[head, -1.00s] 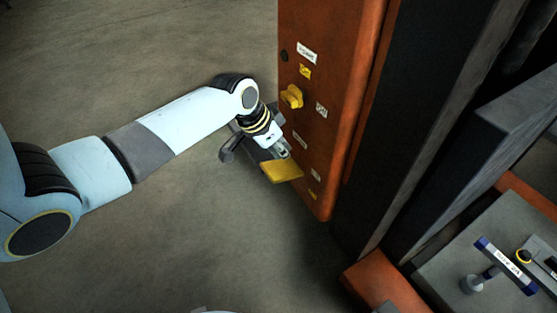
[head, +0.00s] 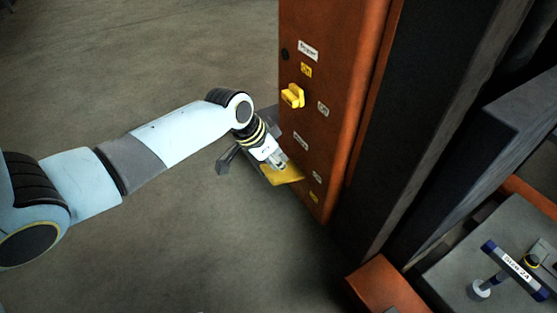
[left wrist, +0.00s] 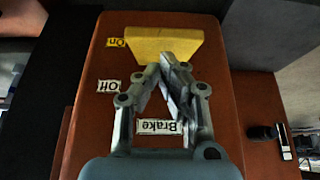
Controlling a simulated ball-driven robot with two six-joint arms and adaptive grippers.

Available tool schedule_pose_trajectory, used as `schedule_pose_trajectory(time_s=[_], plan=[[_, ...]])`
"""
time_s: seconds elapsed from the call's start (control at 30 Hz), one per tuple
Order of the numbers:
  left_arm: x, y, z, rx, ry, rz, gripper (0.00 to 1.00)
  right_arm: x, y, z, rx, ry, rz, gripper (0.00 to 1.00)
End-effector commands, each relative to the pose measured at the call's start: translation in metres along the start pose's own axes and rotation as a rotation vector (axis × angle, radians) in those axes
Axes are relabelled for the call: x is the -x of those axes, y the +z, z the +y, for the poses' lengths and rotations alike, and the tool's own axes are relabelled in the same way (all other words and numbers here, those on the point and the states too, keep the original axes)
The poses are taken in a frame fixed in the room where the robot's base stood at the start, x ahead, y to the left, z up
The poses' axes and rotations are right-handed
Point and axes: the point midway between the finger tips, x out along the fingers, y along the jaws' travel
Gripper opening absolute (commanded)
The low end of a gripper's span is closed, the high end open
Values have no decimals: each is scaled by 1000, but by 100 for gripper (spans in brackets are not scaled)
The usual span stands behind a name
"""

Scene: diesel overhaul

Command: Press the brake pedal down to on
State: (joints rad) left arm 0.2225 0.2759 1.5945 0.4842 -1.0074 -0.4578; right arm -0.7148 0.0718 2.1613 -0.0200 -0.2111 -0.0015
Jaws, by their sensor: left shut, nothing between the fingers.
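The yellow brake pedal (head: 286,175) sticks out from the lower part of the orange panel (head: 330,90). In the left wrist view the pedal (left wrist: 150,50) is a yellow block beside the "On" label (left wrist: 116,42). The "Off" label (left wrist: 108,86) and the "Brake" label (left wrist: 158,127) also show there. My left gripper (head: 280,162) is shut and empty, with its fingertips at the pedal's upper side. In the left wrist view the fingertips (left wrist: 168,60) overlap the pedal's edge; I cannot tell for certain whether they touch. My right gripper is not in view.
A yellow knob (head: 293,96) sits higher on the panel, above my gripper. A dark grey column stands right of the panel. A grey bench with a labelled blue-ended tool (head: 515,268) is at the lower right. The floor at left is clear.

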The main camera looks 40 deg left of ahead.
Motion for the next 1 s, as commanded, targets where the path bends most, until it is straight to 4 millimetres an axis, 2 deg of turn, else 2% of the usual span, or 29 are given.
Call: schedule_pose_trajectory(time_s=[0.57, 1.0], plan=[[-4, 12, 0, 1, 0, 111, 0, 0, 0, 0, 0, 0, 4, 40], [-18, 35, 0, 1, 1, 107, 0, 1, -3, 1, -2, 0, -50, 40]])
